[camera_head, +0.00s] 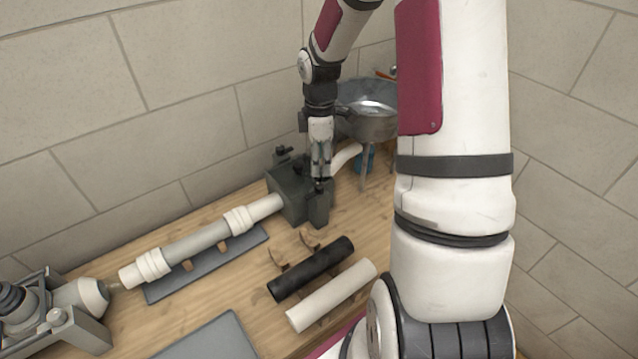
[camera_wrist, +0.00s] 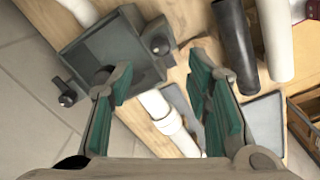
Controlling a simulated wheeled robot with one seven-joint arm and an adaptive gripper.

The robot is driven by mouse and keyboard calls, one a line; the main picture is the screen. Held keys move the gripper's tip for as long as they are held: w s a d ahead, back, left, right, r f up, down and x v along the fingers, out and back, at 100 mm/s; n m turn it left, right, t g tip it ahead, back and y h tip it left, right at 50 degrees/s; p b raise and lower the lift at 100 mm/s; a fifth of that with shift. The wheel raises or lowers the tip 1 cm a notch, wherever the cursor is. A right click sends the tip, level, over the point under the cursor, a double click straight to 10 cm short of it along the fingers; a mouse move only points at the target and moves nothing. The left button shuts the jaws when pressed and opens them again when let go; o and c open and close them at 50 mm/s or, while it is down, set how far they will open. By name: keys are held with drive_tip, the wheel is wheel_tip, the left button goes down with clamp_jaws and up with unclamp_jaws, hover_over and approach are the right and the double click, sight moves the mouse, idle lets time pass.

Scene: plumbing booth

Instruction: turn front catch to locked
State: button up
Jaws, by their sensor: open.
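A dark grey box fixture (camera_head: 287,196) stands on the wooden bench with a white pipe (camera_head: 200,243) running into its left side. It shows from above in the wrist view (camera_wrist: 92,48). The front catch, a small dark knob (camera_wrist: 160,45), sits on the fixture's side nearer the loose pipes. A second dark knob (camera_wrist: 68,99) sits on the opposite, wall side. My gripper (camera_head: 319,178) points down over the fixture's front part. In the wrist view its green-padded fingers (camera_wrist: 165,80) are apart with nothing between them gripped. I cannot tell whether they touch the front catch.
A black pipe (camera_head: 311,269) and a white pipe (camera_head: 331,295) lie on the bench in front. A metal basin (camera_head: 368,122) stands close behind my gripper at the right. A grey clamp device (camera_head: 60,322) stands at the far left. The tiled wall (camera_head: 190,120) bounds the back.

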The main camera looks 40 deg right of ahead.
sight(319, 185)
wheel_tip(319, 185, down, 9)
drive_tip(key=shift+f, duration=0.1)
idle(0.4)
clamp_jaws()
